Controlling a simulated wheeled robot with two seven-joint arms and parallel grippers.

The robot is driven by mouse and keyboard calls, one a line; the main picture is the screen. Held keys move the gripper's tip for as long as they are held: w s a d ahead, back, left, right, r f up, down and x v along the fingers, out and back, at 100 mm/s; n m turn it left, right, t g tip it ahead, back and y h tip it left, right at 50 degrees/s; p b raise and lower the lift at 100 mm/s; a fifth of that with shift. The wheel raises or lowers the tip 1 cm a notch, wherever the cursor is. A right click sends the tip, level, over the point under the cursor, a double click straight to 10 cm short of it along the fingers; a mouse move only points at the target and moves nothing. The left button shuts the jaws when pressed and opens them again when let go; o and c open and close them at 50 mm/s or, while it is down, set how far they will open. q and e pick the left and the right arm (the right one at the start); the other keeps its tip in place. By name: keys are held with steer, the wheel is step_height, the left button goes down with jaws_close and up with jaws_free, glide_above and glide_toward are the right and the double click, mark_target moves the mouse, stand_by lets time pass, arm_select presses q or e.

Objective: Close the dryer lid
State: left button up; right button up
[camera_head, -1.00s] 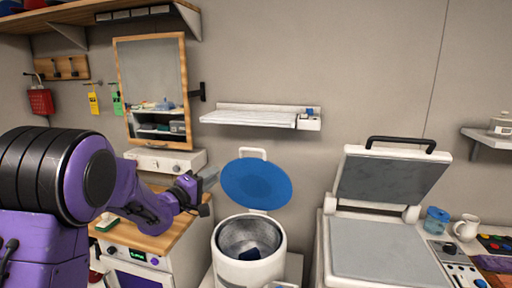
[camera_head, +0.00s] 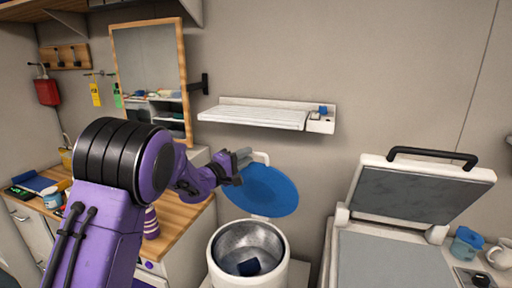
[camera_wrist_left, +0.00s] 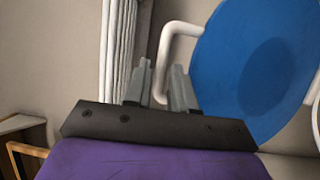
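The dryer is a white round tub (camera_head: 222,268) with a metal drum (camera_head: 238,238) at the bottom middle of the head view. A dark blue item (camera_head: 249,267) lies in the drum. Its round blue lid (camera_head: 268,190) stands open at the back and has a white handle (camera_head: 262,157) at its top. My left gripper (camera_head: 243,156) is at the lid's upper left edge, close to the handle. In the left wrist view its fingers (camera_wrist_left: 160,88) are apart, and one leg of the handle (camera_wrist_left: 165,55) shows between them. I cannot tell whether they touch it. My right gripper is out of view.
A wooden counter (camera_head: 180,215) is at the left under a mirror (camera_head: 148,65). A white wall shelf (camera_head: 255,117) hangs above the lid. A white press-like machine with a raised grey lid (camera_head: 412,190) stands at the right. The air above the drum is clear.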

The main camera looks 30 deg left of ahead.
mark_target(256, 161)
arm_select(q)
steer(key=w, duration=0.2)
steer(key=w+p, duration=0.1)
steer(key=w, duration=0.1)
steer(key=w+d, duration=0.1)
steer(key=shift+w, duration=0.4)
steer(key=shift+s+a+r, duration=0.1)
steer(key=shift+s, duration=0.1)
jaws_close()
